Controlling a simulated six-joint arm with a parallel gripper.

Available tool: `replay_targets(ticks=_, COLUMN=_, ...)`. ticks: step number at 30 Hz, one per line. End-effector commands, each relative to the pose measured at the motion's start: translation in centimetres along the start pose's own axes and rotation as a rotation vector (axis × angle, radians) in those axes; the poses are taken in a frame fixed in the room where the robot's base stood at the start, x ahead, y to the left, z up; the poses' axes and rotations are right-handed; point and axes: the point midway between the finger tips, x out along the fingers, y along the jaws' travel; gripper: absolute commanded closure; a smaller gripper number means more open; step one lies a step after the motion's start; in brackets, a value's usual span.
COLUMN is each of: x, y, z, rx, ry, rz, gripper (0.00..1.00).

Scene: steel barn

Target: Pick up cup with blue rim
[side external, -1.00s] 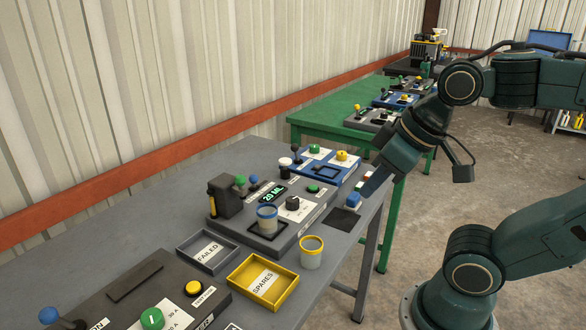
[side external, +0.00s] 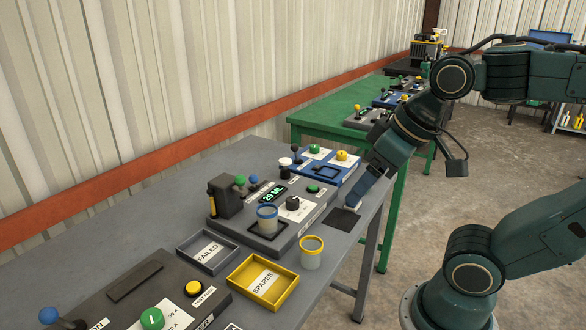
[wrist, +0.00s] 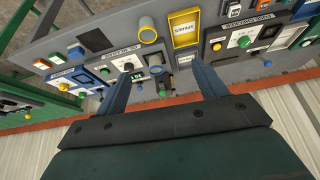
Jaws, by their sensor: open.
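The cup with the blue rim (side external: 267,219) is a small grey cup. It stands upright on the dark square pad of a grey control box with a green display. A similar cup with a yellow rim (side external: 312,252) stands on the table just to its right and nearer the camera. My gripper (side external: 353,204) is open, low over the table, to the right of the blue-rimmed cup and apart from it. In the wrist view my gripper's two blue fingers (wrist: 163,69) are spread; the yellow-rimmed cup (wrist: 147,31) shows beyond them.
A yellow SPARES tray (side external: 246,290) and a grey FAILED tray (side external: 183,243) lie in front of the control box (side external: 229,233). A blue control panel (side external: 303,171) stands behind it. A dark pad (side external: 341,220) lies near the table's right edge.

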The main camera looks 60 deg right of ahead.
Motion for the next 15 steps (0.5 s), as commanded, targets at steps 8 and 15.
replay_targets(ticks=8, x=0.6, y=0.3, z=-3.9, rx=0.165, ry=-0.073, rz=0.016, gripper=0.29)
replay_targets(ticks=15, x=2.1, y=0.8, z=-8.0, rx=0.356, ry=-0.150, rz=0.046, gripper=0.29)
